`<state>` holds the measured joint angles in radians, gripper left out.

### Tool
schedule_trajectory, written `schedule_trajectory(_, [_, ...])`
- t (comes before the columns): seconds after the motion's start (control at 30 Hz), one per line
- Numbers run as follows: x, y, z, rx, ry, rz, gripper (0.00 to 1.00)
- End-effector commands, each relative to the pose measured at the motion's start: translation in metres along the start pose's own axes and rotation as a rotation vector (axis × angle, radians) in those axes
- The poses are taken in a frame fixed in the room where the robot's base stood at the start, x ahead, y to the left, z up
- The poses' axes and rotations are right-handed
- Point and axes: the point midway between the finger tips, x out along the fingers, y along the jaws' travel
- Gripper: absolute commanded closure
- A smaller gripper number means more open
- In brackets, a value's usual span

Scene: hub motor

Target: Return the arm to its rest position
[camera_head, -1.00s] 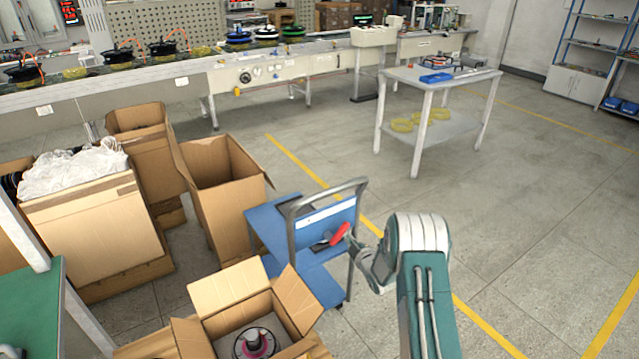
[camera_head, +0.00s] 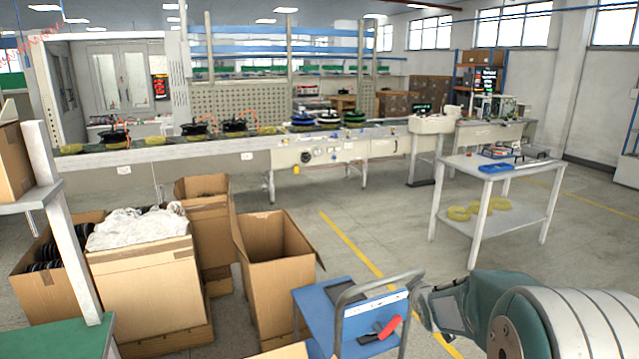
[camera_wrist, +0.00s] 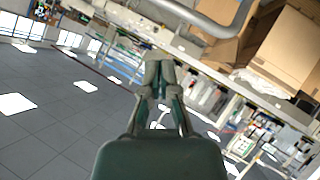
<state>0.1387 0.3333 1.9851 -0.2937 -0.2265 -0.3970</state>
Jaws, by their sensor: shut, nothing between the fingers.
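My arm (camera_head: 560,325), white and teal, fills the lower right of the head view, folded close to the camera. A grey and teal part of it reaches left beside the blue cart's handle. My gripper (camera_wrist: 160,72) shows in the wrist view with its fingertips together and nothing between them. I cannot clearly make out the fingertips in the head view. The wrist view is tilted, with ceiling lights at left and cardboard boxes (camera_wrist: 285,50) at upper right.
A blue cart (camera_head: 325,310) with a grey handle stands in front, carrying a red-handled item (camera_head: 390,327). Open cardboard boxes (camera_head: 270,270) stand to its left. A white table (camera_head: 485,165) stands at right, with a long workbench (camera_head: 340,150) behind. Floor between is clear.

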Motion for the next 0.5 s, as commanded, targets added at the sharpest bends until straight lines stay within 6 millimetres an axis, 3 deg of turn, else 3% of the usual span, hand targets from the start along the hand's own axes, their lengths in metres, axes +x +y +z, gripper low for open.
schedule_trajectory(0.2, [-0.072, -0.001, -0.012, 0.106, -0.092, -0.02, 1.0])
schedule_trajectory(0.5, [-0.169, -0.019, -0.006, 0.261, -0.221, -0.064, 1.0])
